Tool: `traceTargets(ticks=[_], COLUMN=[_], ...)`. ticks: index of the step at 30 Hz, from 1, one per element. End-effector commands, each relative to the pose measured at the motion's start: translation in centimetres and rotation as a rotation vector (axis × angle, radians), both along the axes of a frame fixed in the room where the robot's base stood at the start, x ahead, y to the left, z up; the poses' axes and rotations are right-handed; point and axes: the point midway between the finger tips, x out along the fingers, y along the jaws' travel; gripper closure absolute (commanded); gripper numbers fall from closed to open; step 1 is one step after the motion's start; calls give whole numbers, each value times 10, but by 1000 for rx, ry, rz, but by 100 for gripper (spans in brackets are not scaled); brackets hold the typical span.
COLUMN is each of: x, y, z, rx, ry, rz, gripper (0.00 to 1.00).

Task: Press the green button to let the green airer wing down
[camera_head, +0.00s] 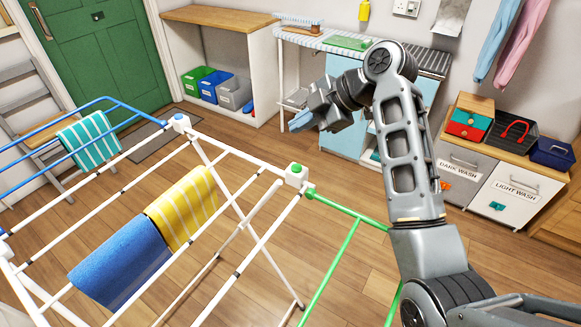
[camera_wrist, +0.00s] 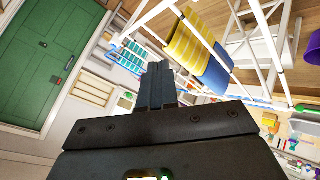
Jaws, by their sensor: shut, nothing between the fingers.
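The airer (camera_head: 235,152) is a white frame standing at the left and middle of the head view. The green wing (camera_head: 345,245) spreads out to the right from that corner, partly hidden behind my arm. A blue button (camera_head: 179,118) sits on the far left corner. My gripper (camera_head: 300,122) is up beyond the green button in the picture, apart from it. Its fingers are together and empty in the wrist view (camera_wrist: 157,85). I cannot make out the green button in the wrist view.
The blue wing (camera_head: 75,152) carries a striped teal towel (camera_head: 88,139). Yellow (camera_head: 183,208) and blue (camera_head: 122,262) towels hang on the middle rails. Laundry cabinets (camera_head: 480,180) stand at right, a shelf unit (camera_head: 228,52) at the back. Wooden floor is open between.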

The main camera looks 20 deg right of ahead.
Motion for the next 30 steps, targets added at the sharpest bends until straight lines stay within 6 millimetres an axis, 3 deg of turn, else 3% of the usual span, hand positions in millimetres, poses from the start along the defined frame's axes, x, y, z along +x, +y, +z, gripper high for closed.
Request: traceTargets(ticks=[11, 24, 30], x=[0, 0, 0], y=[1, 0, 0], z=[-14, -73, -87], rx=[0, 0, 0], ry=[2, 1, 0], rz=[2, 0, 0], gripper=[100, 100, 100])
